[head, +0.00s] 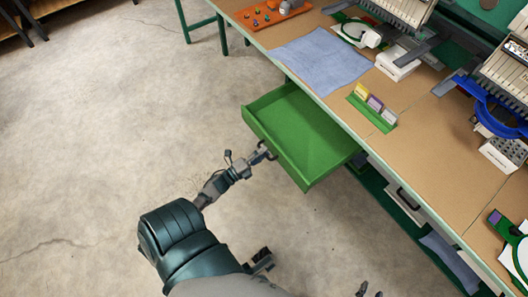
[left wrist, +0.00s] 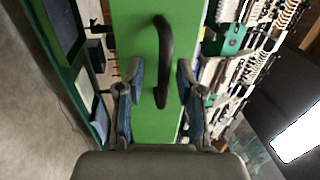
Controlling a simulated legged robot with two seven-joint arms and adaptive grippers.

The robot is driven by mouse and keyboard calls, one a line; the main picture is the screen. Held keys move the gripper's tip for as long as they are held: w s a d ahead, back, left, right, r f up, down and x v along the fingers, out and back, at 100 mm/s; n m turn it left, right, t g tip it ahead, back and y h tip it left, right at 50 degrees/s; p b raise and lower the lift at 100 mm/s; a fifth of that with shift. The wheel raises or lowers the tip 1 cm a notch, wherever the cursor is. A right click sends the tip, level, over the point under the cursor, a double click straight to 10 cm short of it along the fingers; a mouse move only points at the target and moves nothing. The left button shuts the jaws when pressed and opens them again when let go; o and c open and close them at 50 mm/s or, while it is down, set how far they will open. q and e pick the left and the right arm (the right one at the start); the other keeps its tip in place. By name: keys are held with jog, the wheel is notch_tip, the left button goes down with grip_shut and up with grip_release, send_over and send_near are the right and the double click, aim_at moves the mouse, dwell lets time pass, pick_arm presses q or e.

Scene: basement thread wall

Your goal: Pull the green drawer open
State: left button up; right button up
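The green drawer (head: 305,130) stands pulled out from under the workbench, with its empty inside showing. Its front (left wrist: 140,30) fills the middle of the left wrist view. A dark curved handle (left wrist: 164,55) is fixed on that front. My left gripper (head: 262,154) is at the handle in the head view. In the left wrist view its two fingers stand apart, one on each side of the handle, with visible gaps between. My right gripper (head: 370,290) shows only as two separated fingertips at the bottom edge of the head view, away from the drawer.
The workbench (head: 420,120) carries a blue cloth (head: 320,60), a green card holder (head: 372,107), an orange tray (head: 262,14) and embroidery machines (head: 505,70). A lower shelf (head: 375,185) runs beneath it. The concrete floor (head: 100,110) left of the drawer is clear.

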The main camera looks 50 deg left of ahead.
pick_arm(q)
jog(key=v, duration=1.1)
jog(key=shift+f, duration=0.1)
